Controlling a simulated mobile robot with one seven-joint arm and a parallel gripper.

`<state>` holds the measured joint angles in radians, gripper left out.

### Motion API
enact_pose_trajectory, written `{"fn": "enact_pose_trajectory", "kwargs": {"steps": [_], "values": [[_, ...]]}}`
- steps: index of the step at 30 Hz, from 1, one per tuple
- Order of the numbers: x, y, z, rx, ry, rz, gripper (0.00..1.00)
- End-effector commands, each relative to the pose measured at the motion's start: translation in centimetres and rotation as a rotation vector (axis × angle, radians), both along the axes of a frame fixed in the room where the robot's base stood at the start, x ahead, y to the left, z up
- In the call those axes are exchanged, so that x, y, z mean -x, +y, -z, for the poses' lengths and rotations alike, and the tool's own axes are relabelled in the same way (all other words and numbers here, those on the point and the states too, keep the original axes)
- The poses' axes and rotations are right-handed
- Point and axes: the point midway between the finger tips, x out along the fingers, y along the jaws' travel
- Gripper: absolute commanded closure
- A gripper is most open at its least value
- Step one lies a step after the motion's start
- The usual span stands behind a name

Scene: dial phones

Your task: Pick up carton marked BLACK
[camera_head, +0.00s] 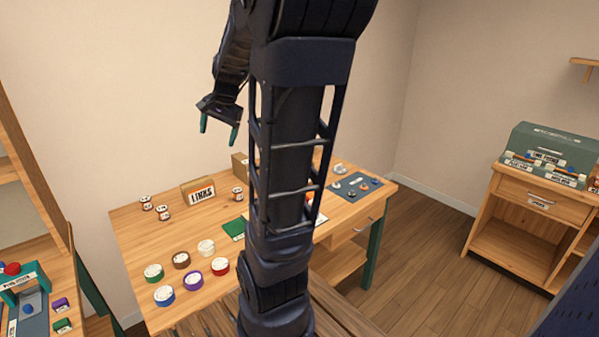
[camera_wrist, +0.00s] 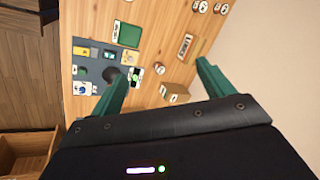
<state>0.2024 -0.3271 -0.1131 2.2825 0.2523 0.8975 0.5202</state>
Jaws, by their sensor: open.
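No word BLACK is readable in either view. A small tan carton (camera_head: 240,166) stands near the back of the wooden table, partly hidden behind my arm. In the wrist view, a small tan carton (camera_wrist: 175,93) with a white label lies below the LINKS box; its lettering is too small to read. A tan box marked LINKS (camera_head: 198,193) stands to the left on the table and also shows in the wrist view (camera_wrist: 186,46). My gripper (camera_head: 218,128) is open and empty, high above the table's back. Its green fingers (camera_wrist: 166,68) are spread apart in the wrist view.
Small labelled jars (camera_head: 163,212) and several round tins (camera_head: 193,280) with coloured rims stand on the table (camera_head: 130,240). A grey mat (camera_head: 355,188) with small parts lies at the right. A cabinet (camera_head: 520,240) holding a green box (camera_head: 550,150) stands far right.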

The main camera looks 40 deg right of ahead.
Motion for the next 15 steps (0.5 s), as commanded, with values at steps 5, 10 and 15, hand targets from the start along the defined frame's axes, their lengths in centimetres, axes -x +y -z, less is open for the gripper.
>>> {"fn": "enact_pose_trajectory", "kwargs": {"steps": [5, 10, 15], "values": [[-4.2, -4.6, 1.2, -0.111, 0.035, 0.252, 0.2], [-7.6, -9.5, 2.8, -0.211, 0.063, 0.492, 0.2], [-10.5, -14.9, 4.9, -0.304, 0.088, 0.735, 0.2]]}}
